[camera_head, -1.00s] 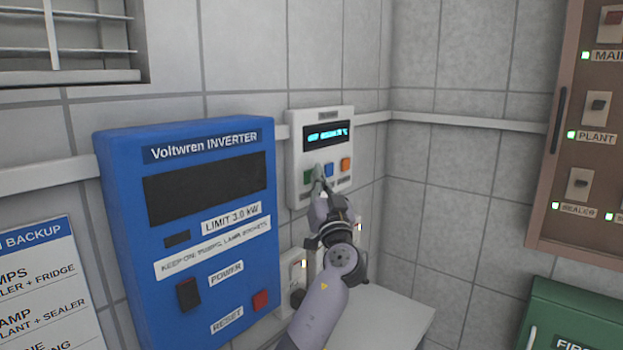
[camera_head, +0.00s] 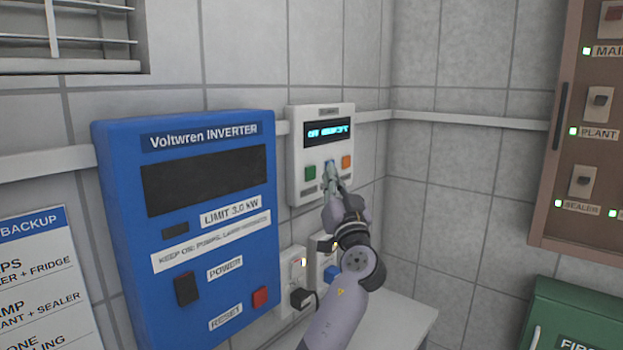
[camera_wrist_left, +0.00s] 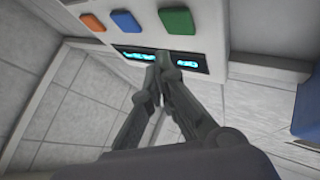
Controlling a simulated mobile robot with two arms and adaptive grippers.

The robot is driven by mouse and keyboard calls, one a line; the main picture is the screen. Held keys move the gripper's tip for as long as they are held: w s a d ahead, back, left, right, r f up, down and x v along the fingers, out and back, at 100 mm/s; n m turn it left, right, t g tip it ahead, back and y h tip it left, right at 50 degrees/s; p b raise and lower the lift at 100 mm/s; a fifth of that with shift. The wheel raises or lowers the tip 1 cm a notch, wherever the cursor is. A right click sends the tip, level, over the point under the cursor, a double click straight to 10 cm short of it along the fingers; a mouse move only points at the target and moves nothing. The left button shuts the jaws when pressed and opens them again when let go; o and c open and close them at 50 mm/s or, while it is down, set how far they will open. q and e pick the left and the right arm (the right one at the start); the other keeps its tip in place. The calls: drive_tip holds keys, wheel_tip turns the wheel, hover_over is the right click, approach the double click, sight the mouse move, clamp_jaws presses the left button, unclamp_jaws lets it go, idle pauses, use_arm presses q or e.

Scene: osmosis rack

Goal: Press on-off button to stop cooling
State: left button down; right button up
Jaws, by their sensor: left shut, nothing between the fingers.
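The white control unit (camera_head: 308,125) hangs on the wall with a lit cyan display (camera_head: 327,132). Below the display sit a green button (camera_head: 310,173), a blue button, mostly covered in the head view, and an orange button (camera_head: 346,162). In the left wrist view the orange (camera_wrist_left: 92,22), blue (camera_wrist_left: 125,22) and green (camera_wrist_left: 176,20) buttons all show. My left gripper (camera_head: 330,170) is shut and empty, its tips at the blue button in the head view. In the left wrist view its tips overlap the display edge, so I cannot tell whether they touch anything. My right gripper is not in view.
A blue inverter box (camera_head: 200,235) with a power switch (camera_head: 187,289) and red reset button (camera_head: 260,297) hangs to the left. Sockets (camera_head: 291,270) with plugs sit under the unit. A brown switch panel (camera_head: 550,200) and green box (camera_head: 575,315) stand right.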

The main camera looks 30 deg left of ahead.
use_arm(q)
drive_tip(key=d+b, duration=0.1)
drive_tip(key=d, duration=0.2)
drive_tip(key=shift+s, duration=0.2)
idle(0.4)
drive_tip(key=s+d+b, duration=0.1)
drive_tip(key=d+b, duration=0.5)
drive_tip(key=d, duration=0.6)
drive_tip(key=shift+s+b, duration=0.35)
drive_tip(key=shift+b, duration=0.05)
drive_tip(key=shift+a, duration=0.1)
